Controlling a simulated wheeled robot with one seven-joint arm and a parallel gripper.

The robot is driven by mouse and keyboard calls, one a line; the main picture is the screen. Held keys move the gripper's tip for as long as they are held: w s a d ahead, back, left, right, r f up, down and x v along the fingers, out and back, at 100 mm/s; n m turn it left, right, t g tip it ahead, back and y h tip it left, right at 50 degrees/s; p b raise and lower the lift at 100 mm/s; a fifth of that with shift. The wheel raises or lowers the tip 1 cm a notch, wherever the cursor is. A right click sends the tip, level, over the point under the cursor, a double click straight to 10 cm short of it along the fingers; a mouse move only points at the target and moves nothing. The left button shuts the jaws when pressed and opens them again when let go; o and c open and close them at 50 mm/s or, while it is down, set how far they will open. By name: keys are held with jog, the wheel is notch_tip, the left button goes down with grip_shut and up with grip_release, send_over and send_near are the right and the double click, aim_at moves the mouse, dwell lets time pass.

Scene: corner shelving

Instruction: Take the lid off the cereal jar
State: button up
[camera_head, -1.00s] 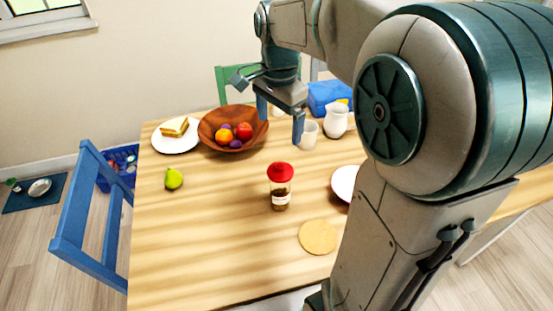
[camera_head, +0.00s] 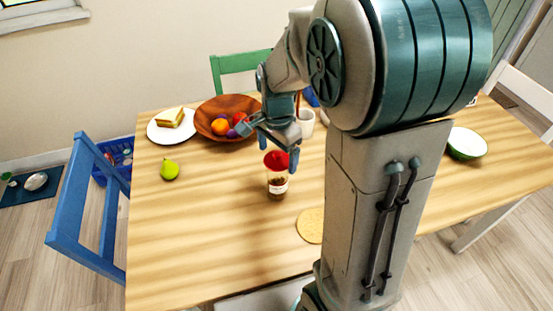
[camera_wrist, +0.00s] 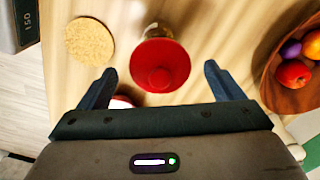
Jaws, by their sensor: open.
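The cereal jar (camera_head: 277,187) stands upright on the wooden table, clear-walled with brown contents and a pale label. Its red lid (camera_head: 276,160) is on top. My gripper (camera_head: 280,161) is open at the lid's height, its blue fingers showing on either side of the lid in the head view. In the wrist view the red lid (camera_wrist: 160,64) lies ahead of the gap between the open fingers of my gripper (camera_wrist: 157,80). I see no contact between fingers and lid. The lid hides most of the jar in the wrist view.
A wooden bowl of fruit (camera_head: 206,128), a plate with a sandwich (camera_head: 157,131) and a green pear (camera_head: 169,169) are left of the jar. A round tan coaster (camera_head: 309,226) lies near the front. A white cup (camera_head: 307,122) stands behind my gripper. The table's front left is clear.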

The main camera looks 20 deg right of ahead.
jog(key=c, duration=1.1)
jog(key=shift+o, duration=0.2)
